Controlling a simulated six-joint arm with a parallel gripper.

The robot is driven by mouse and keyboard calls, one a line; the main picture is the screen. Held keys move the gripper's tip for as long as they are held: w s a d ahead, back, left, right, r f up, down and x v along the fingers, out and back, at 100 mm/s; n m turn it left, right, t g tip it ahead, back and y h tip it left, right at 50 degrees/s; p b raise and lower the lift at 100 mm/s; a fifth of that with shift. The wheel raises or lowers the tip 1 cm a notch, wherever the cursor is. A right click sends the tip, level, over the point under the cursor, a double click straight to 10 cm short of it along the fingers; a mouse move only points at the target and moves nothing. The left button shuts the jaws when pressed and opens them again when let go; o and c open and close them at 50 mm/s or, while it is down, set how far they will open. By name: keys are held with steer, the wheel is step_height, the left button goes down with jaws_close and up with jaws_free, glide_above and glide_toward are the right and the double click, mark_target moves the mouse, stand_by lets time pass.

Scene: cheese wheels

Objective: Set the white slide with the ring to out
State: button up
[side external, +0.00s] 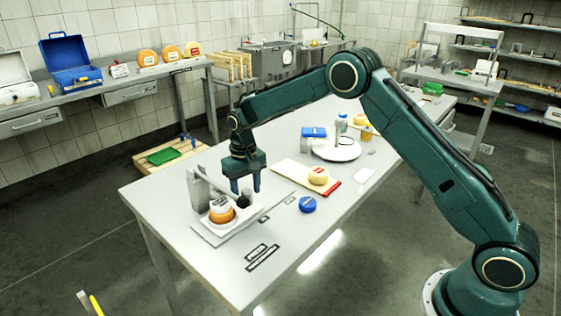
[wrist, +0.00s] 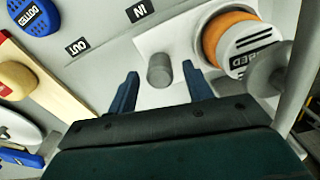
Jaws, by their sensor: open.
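The white slide (wrist: 182,36) carries an orange cheese wheel (wrist: 216,38) with a striped label ending in "PED", set in its round holder. A grey round knob (wrist: 159,70) stands on the slide's near end. My gripper (wrist: 161,72) is open, its two blue fingers on either side of the knob, with gaps on both sides. The IN label (wrist: 140,11) lies beside the slide's left end; the OUT label (wrist: 77,46) lies further left. In the side view my gripper (side external: 247,188) points down beside the slide (side external: 212,224) and its orange wheel (side external: 222,213).
A grey press post (side external: 198,192) stands close behind the slide. A blue "DOTTED" disc (side external: 307,205) lies to the right. The table's front is mostly clear.

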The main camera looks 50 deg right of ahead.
steer(key=shift+f, duration=0.65)
jaws_close()
steer(key=d, duration=1.1)
steer(key=shift+d+r, duration=0.1)
steer(key=shift+d, duration=0.25)
steer(key=shift+c, duration=0.7)
jaws_free()
steer(key=shift+o, duration=0.7)
steer(key=shift+a, duration=0.1)
